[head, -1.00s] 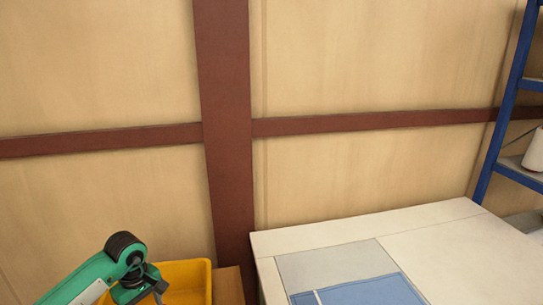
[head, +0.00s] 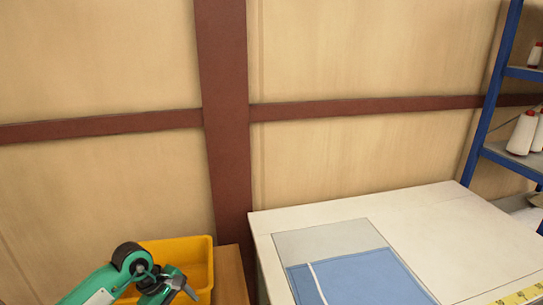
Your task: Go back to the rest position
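My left gripper (head: 181,287) is at the lower left, at the end of my green and black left arm. It is in front of and over the near part of a yellow bin. Its dark fingers are small and seen at an angle, so whether they are open or shut is unclear. I see nothing clearly held in it. My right gripper is not in view.
The yellow bin (head: 200,250) sits beside a wooden surface (head: 230,270). A white table (head: 430,225) bears a blue cloth (head: 365,280) and a yellow measuring tape (head: 520,295). A blue shelf (head: 488,105) with white thread cones (head: 522,132) stands at the right. A wall is behind.

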